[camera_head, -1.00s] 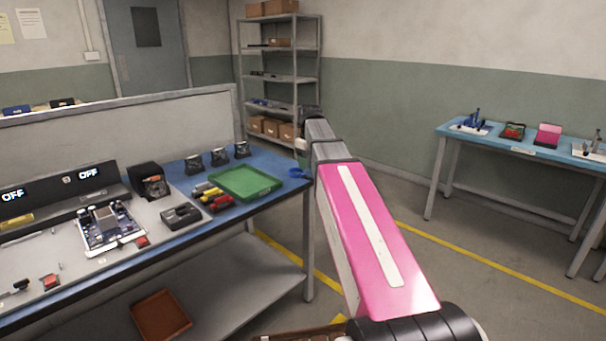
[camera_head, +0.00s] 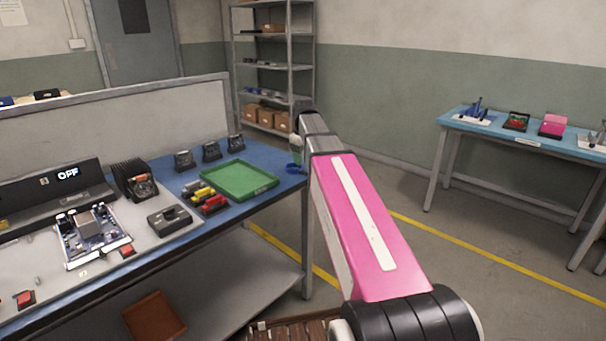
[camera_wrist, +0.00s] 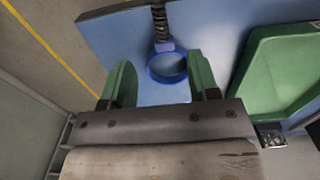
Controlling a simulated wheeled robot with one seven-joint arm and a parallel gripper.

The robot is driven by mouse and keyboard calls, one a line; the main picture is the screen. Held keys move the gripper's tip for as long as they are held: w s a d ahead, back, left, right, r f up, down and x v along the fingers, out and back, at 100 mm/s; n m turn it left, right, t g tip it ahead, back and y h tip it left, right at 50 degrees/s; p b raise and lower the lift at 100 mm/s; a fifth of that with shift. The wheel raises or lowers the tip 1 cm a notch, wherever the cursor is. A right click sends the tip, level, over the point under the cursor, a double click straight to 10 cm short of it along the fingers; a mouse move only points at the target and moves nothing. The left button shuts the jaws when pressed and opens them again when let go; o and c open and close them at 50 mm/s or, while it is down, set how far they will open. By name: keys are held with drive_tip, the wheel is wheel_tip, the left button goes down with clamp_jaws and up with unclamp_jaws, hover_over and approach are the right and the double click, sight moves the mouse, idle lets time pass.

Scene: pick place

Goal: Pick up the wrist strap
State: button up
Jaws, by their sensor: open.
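The wrist strap (camera_wrist: 167,68) is a blue ring with a dark coiled cord, lying on the blue table top near its edge. In the head view the strap (camera_head: 294,168) shows small at the table's right end, partly beside my arm. My gripper (camera_wrist: 158,84) is open, with its two green fingers apart on either side of the ring in the wrist view. The fingers hold nothing. I cannot tell how high they are above the table. In the head view my arm hides most of the gripper.
A green tray (camera_head: 240,180) lies just left of the strap, close to the fingers in the wrist view (camera_wrist: 246,80). Several screwdrivers (camera_head: 205,196), a circuit board (camera_head: 90,236) and dark holders (camera_head: 211,151) stand farther left. A second blue table (camera_head: 500,131) stands at the right, across open floor.

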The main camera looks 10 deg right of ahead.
sight(304, 171)
drive_tip(key=shift+s+f, duration=0.25)
drive_tip(key=shift+f, duration=0.35)
wheel_tip(304, 171, down, 4)
drive_tip(key=shift+s, duration=0.15)
drive_tip(key=c, duration=1)
